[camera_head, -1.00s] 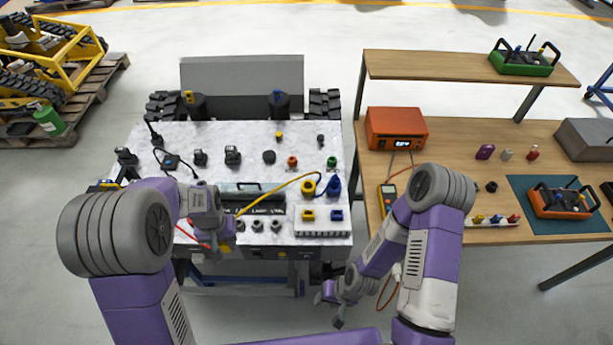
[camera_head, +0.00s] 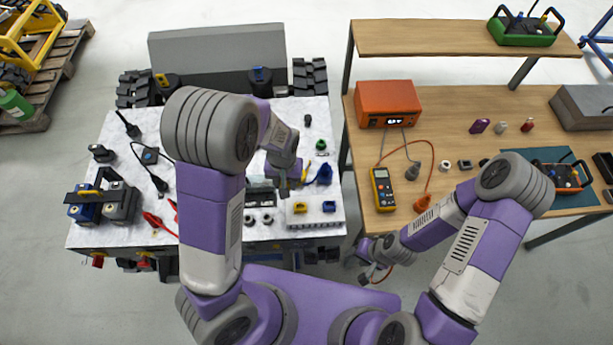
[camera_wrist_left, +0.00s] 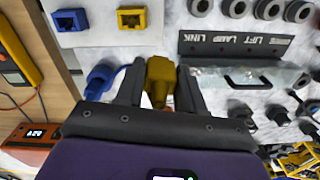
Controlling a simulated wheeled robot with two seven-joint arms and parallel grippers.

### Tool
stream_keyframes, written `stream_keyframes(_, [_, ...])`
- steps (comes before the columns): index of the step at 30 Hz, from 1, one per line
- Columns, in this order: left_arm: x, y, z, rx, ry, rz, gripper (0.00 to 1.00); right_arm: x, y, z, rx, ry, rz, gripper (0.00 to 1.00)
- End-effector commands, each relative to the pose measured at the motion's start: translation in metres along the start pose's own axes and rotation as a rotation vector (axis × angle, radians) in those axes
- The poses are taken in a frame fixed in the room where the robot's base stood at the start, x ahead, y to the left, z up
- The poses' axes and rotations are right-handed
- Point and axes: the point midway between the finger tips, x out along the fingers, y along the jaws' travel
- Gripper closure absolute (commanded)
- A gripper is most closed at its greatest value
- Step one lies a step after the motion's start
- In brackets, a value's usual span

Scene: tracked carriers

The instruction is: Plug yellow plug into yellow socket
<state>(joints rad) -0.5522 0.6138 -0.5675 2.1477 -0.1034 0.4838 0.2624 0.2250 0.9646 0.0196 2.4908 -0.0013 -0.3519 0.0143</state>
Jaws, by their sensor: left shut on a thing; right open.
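My left gripper (camera_head: 283,190) is over the right part of the white marbled bench top. In the left wrist view it is shut on the yellow plug (camera_wrist_left: 160,78), which sits between its two dark fingers. In the head view the gripper and arm mostly hide the plug. The yellow socket (camera_head: 300,207) is on a pale block at the bench's front right, apart from the plug. It also shows in the left wrist view (camera_wrist_left: 131,18). My right gripper (camera_head: 374,274) is open, low in front of the gap between bench and wooden table.
The blue socket (camera_head: 329,206) is right of the yellow one. A blue plug (camera_head: 324,175) lies close beside my left gripper. Black knobs and a LINK LAMP LIFT panel (camera_wrist_left: 235,45) are nearby. The wooden table holds a multimeter (camera_head: 383,188) and an orange power unit (camera_head: 387,103).

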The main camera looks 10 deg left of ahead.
Motion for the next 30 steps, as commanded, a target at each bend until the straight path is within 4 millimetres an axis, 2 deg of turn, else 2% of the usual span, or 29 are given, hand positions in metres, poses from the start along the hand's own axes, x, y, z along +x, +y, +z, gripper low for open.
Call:
stream_keyframes(1, [-0.016, 0.007, 0.005, -0.021, -0.003, -0.002, 0.99, -0.022, -0.009, 0.001, -0.001, 0.000, 0.000, 0.57])
stream_keyframes(3, [-0.023, 0.016, 0.011, -0.057, -0.002, -0.002, 0.99, -0.037, -0.014, 0.002, -0.001, 0.000, 0.000, 0.57])
stream_keyframes(10, [-0.037, 0.039, 0.027, -0.147, -0.003, 0.007, 0.99, -0.069, -0.026, 0.003, -0.001, 0.000, 0.000, 0.57])
stream_keyframes(15, [-0.037, 0.045, 0.032, -0.176, -0.005, 0.012, 0.99, -0.074, -0.028, 0.003, 0.000, 0.000, 0.000, 0.57])
stream_keyframes(30, [-0.036, 0.046, 0.033, -0.180, 0.018, 0.013, 0.99, -0.071, -0.026, 0.003, 0.000, 0.000, 0.000, 0.57])
